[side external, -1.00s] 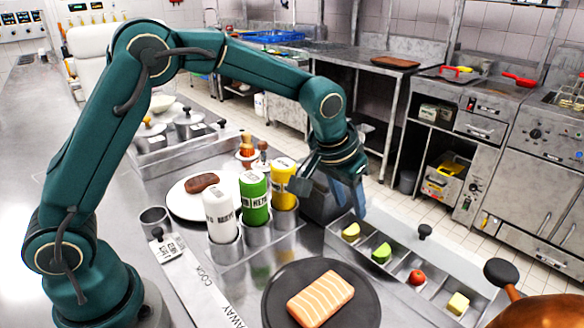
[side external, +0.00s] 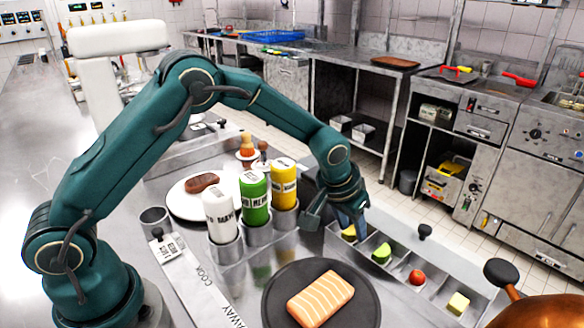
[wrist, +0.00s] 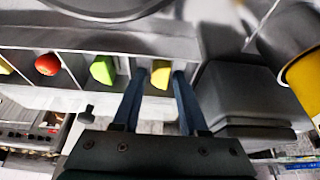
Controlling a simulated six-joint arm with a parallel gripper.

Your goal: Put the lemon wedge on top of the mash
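The yellow lemon wedge (side external: 348,233) sits in the end compartment of the steel garnish tray (side external: 440,290), the one nearest the bottles. In the wrist view the lemon wedge (wrist: 161,74) lies between my two fingers, with slight gaps on both sides. My gripper (wrist: 160,80) is open and points down at that compartment. In the side view my gripper (side external: 345,226) partly covers the wedge. I cannot pick out the mash; part of the white plate (side external: 177,207) with a brown piece of meat is hidden behind the bottles.
The tray also holds a green wedge (side external: 381,252), a red tomato (side external: 417,277) and a pale yellow cube (side external: 458,303). White, green and yellow bottles (side external: 283,185) stand close to my gripper. A dark plate (side external: 274,296) carries a salmon fillet (side external: 320,297). A copper pan (side external: 550,312) is at front right.

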